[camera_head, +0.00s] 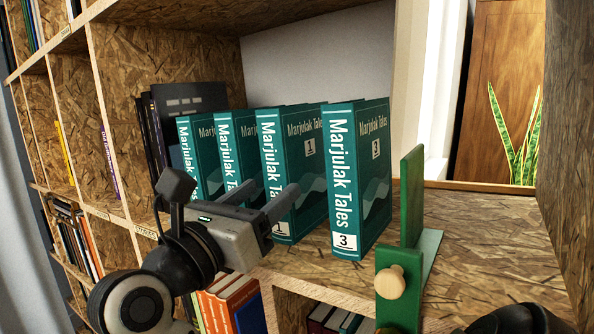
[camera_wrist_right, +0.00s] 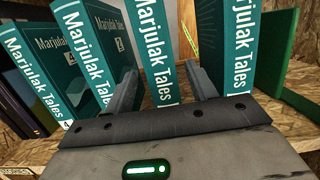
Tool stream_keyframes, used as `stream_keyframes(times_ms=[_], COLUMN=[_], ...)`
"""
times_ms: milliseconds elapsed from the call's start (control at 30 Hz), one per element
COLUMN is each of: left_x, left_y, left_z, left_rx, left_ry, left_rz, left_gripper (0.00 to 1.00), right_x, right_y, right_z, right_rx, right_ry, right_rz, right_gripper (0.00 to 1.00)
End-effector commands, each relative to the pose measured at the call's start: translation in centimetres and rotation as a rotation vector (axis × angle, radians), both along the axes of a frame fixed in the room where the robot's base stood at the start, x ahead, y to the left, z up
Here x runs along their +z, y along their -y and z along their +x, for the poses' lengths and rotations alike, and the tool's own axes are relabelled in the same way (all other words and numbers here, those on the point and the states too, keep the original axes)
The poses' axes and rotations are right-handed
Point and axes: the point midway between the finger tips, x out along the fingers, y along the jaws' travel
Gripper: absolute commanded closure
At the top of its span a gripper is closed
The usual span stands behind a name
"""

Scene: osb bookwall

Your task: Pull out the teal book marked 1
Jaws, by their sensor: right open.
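The teal book marked 1 (camera_head: 305,180) stands upright on the shelf, third from the left in a row of teal "Marjulak Tales" books. Its spine (camera_wrist_right: 150,45) shows in the right wrist view. My right gripper (camera_head: 273,190) is open at this spine. One finger is at the gap on its left and the other is on its right side, toward the book marked 3 (camera_head: 360,180). The lower spine is partly hidden by the gripper. I cannot tell whether the fingers touch the book. My left gripper is not in view.
Two more teal books (camera_head: 239,155) stand to the left, with dark books (camera_head: 190,98) beyond them. A green bookend (camera_head: 411,200) with a wooden knob (camera_head: 390,282) stands right of the book marked 3. The shelf board (camera_head: 490,245) farther right is clear.

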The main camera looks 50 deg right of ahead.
Motion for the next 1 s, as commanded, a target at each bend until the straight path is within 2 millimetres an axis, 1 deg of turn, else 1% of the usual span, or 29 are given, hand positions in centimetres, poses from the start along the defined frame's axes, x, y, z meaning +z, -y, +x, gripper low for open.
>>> stream_keyframes(times_ms=[1000], left_x=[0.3], left_y=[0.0], left_z=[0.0], left_rx=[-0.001], left_ry=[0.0], left_rz=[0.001], left_gripper=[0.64], right_x=[0.7], right_y=[3.4], right_z=[0.3], right_rx=[-0.001], right_ry=[0.001], right_rz=[-0.001], right_gripper=[0.44])
